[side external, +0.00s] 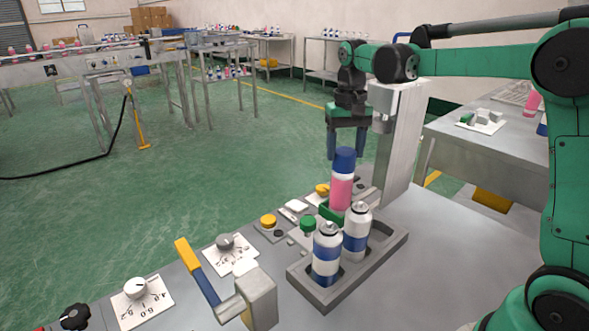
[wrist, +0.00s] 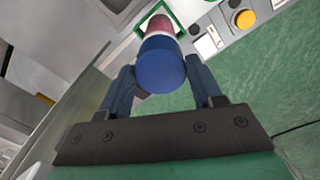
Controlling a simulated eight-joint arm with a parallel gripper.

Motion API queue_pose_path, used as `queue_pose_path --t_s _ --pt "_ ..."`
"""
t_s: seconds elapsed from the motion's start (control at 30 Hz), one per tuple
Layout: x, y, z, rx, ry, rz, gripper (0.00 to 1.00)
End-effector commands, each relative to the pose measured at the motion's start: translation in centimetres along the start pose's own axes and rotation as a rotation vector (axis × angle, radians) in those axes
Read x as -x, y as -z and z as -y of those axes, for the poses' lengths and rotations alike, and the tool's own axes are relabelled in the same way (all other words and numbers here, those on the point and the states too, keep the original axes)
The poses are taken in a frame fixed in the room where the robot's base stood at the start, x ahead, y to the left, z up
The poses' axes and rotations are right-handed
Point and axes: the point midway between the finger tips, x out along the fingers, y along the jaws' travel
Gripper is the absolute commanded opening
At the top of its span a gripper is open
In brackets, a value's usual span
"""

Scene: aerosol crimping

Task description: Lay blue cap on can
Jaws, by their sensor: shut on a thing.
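The blue cap (side external: 344,156) sits at the top of a pink and white can (side external: 341,190), in line with it. Whether it is seated or only resting there I cannot tell. In the wrist view the round cap top (wrist: 162,70) lies between the fingers and hides most of the can.
Two blue-and-white cans (side external: 327,255) (side external: 356,232) stand in the grey holder (side external: 318,299) in front of the pink can. A tall metal column (side external: 398,140) rises close to my gripper. A lever with a yellow grip (side external: 187,253), knobs and buttons line the bench's left edge.

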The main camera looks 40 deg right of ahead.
Motion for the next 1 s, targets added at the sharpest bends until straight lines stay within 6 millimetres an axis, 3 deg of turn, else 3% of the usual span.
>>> queue_pose_path --t_s 0.43,0.47,0.57,1.0 --pt "0.00 -0.01 0.00 0.000 0.000 0.000 0.38" --pt "0.00 -0.01 0.00 0.000 0.000 0.000 0.64" --pt "0.00 0.00 0.00 0.000 0.000 0.000 0.93" --pt "0.00 0.00 0.00 0.000 0.000 0.000 0.96"
